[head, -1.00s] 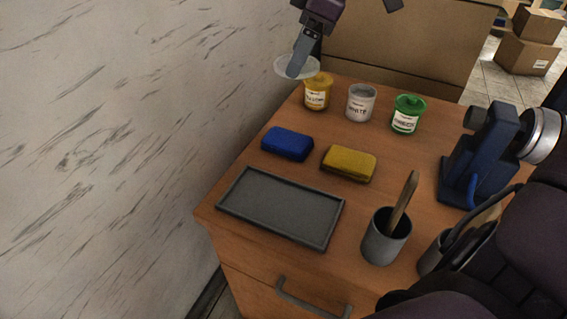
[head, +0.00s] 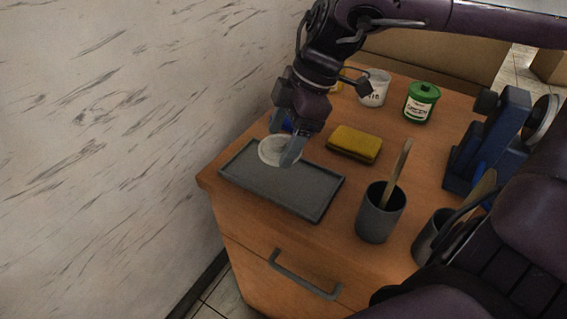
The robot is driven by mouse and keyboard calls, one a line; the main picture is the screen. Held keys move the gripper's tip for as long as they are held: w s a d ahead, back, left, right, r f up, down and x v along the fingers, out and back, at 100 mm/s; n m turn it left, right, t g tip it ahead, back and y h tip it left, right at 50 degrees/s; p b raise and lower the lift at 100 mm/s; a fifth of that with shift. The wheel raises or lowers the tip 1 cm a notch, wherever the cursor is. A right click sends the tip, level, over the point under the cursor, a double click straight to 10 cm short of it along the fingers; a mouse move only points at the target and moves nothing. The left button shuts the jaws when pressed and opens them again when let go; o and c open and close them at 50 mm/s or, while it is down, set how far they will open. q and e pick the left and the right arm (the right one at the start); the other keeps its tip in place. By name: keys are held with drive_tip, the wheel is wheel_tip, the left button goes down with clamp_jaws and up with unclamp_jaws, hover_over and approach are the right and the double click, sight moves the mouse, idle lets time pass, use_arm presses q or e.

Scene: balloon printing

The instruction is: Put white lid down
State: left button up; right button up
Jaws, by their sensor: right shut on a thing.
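The white lid (head: 272,154) is a pale round disc at the far left part of the grey tray (head: 318,213). My right gripper (head: 287,152) is shut on the lid, fingers pointing down at its right side. The lid overlaps the tray's far left area; I cannot tell whether it touches the tray. The white jar (head: 374,88) stands at the back without a lid, partly hidden behind my arm. My left gripper is not seen.
A green jar (head: 421,102) and a yellow sponge (head: 355,143) stand to the right. A blue sponge (head: 287,126) and a yellow jar (head: 337,88) are mostly hidden by my right arm. A grey cup (head: 380,212) with a wooden stick stands right of the tray.

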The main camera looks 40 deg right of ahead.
sight(276, 176)
wheel_tip(276, 176, down, 3)
drive_tip(key=shift+r, duration=0.1)
wheel_tip(276, 176, down, 4)
drive_tip(key=shift+r+b, duration=0.25)
drive_tip(key=shift+b, duration=0.05)
drive_tip(key=shift+f, duration=0.2)
drive_tip(key=o, duration=0.9)
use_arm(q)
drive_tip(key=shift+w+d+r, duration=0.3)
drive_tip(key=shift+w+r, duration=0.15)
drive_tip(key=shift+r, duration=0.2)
use_arm(e)
drive_tip(key=shift+o, duration=0.2)
drive_tip(key=shift+r, duration=0.2)
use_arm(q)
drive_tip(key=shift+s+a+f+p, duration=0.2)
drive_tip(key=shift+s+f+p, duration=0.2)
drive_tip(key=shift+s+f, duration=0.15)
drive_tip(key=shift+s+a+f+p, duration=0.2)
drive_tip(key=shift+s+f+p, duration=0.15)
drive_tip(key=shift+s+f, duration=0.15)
use_arm(e)
drive_tip(key=v, duration=1.2)
